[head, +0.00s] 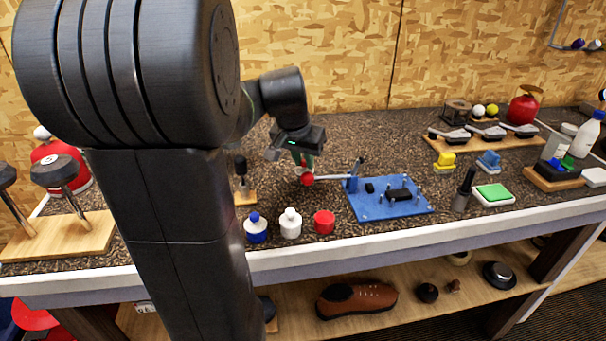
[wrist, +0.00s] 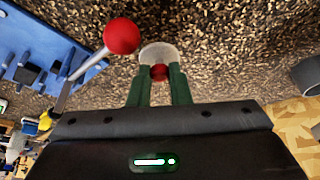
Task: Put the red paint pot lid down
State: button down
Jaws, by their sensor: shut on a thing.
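My gripper (head: 303,167) has green fingers and hangs over the middle of the bench. In the wrist view its fingers (wrist: 159,84) are shut on the red knob of the paint pot lid (wrist: 159,73), with a pale round disc beyond the knob. In the head view the lid is mostly hidden, and I cannot tell whether it touches the bench. The red paint pot (head: 324,222) stands near the front edge, in front of and right of my gripper, with no knob on top. A white pot (head: 290,224) and a blue pot (head: 256,229), both with knobs, stand left of it.
A red ball (wrist: 121,36) on a metal rod lies close beside the lid. The rod runs to a blue fixture board (head: 388,207) on the right. A wooden block with a dark tool (head: 241,180) stands at left. Bare bench shows behind my gripper.

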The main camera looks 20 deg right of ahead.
aim_at(303, 171)
jog(key=shift+f, duration=1.95)
jog(key=shift+f+b, duration=0.2)
jog(key=shift+b, duration=0.1)
jog(key=c, duration=1.3)
grip_release()
jog(key=shift+c, duration=0.2)
jog(key=p+v, duration=0.1)
jog(key=v, duration=1.1)
jog(key=shift+r, duration=0.2)
jog(key=shift+f, duration=0.1)
